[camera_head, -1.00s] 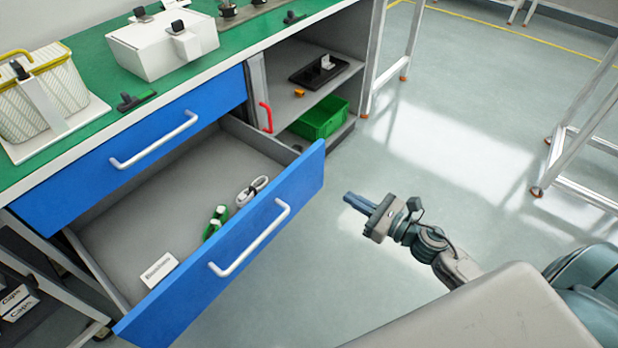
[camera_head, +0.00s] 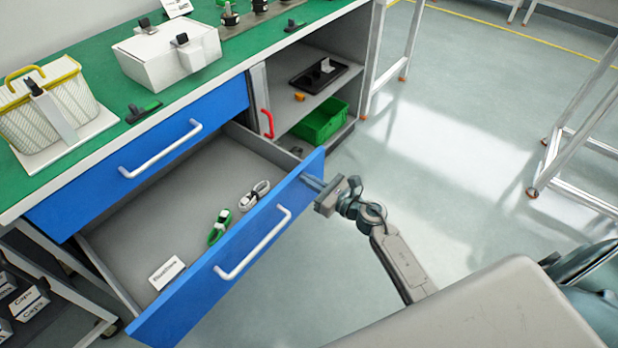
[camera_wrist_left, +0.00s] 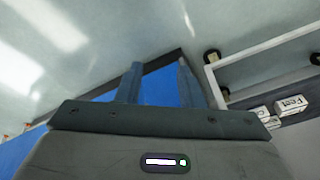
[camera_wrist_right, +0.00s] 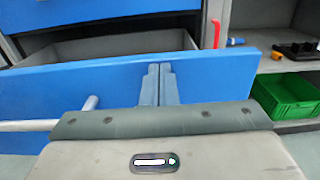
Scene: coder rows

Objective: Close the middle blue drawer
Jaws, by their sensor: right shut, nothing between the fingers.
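The middle blue drawer (camera_head: 232,262) stands pulled out, its grey inside showing. A white handle (camera_head: 255,243) is on its front. My right gripper (camera_head: 312,183) is shut and empty, with its fingertips at the right end of the drawer front. The right wrist view shows the closed fingers (camera_wrist_right: 159,72) against or just before the blue front (camera_wrist_right: 105,80); exact contact is hard to tell. My left gripper (camera_wrist_left: 158,78) shows only in its own wrist view, open, with a blue panel beyond its fingers.
A green cable (camera_head: 219,228), a dark-and-white cable (camera_head: 254,195) and a white box (camera_head: 167,273) lie in the drawer. The upper blue drawer (camera_head: 85,195) is shut. A shelf with a green bin (camera_head: 320,122) is at right.

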